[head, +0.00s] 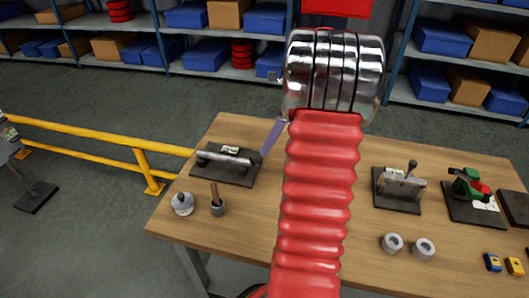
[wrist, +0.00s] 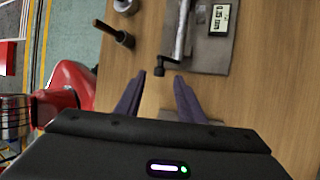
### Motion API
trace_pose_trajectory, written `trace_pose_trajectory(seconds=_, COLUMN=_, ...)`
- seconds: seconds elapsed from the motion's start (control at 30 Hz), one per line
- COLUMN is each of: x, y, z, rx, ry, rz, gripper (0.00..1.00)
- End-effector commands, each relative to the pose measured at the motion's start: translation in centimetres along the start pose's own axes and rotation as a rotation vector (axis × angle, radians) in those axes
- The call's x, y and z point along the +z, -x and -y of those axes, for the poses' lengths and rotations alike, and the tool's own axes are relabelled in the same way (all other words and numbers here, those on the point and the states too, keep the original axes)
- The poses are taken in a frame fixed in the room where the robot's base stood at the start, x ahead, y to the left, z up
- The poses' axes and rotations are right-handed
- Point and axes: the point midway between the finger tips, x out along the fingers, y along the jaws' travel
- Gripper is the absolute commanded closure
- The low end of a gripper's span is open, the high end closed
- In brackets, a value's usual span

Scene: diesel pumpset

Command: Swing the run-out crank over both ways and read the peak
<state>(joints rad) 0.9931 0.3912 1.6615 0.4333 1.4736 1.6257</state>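The run-out rig sits at the left of the wooden table in the head view, a silver shaft (head: 225,155) over a dark base plate (head: 222,175). Its small display (head: 230,149) also shows in the wrist view (wrist: 220,18); its turned digits are too small to read surely. In the wrist view a dark crank end (wrist: 160,71) hangs at the near end of the silver shaft (wrist: 180,35). My gripper (wrist: 161,77) has its two purple fingers apart, with the crank end between or just beyond the tips. Contact cannot be told. In the head view my red arm hides most of the gripper.
Fixtures with a lever (head: 402,182) and a green clamp (head: 470,187) stand at the right. A yellow rail (head: 90,137) runs left of the table.

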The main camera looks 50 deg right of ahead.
Motion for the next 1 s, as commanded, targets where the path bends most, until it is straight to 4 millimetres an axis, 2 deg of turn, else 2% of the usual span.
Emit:
trace_pose_trajectory(seconds=0.1, x=0.0, y=-1.8, z=0.0, rx=0.002, ry=0.0, rz=-0.001, gripper=0.65)
trace_pose_trajectory(seconds=0.27, x=0.0, y=-3.3, z=0.0, rx=0.001, ry=-0.001, rz=0.0, gripper=0.65)
trace_pose_trajectory(seconds=0.63, x=0.0, y=-3.7, z=0.0, rx=0.0, ry=-0.001, rz=0.0, gripper=0.65)
trace_pose_trajectory(seconds=1.0, x=0.0, y=-3.7, z=0.0, rx=0.0, ry=-0.001, rz=0.0, gripper=0.91)
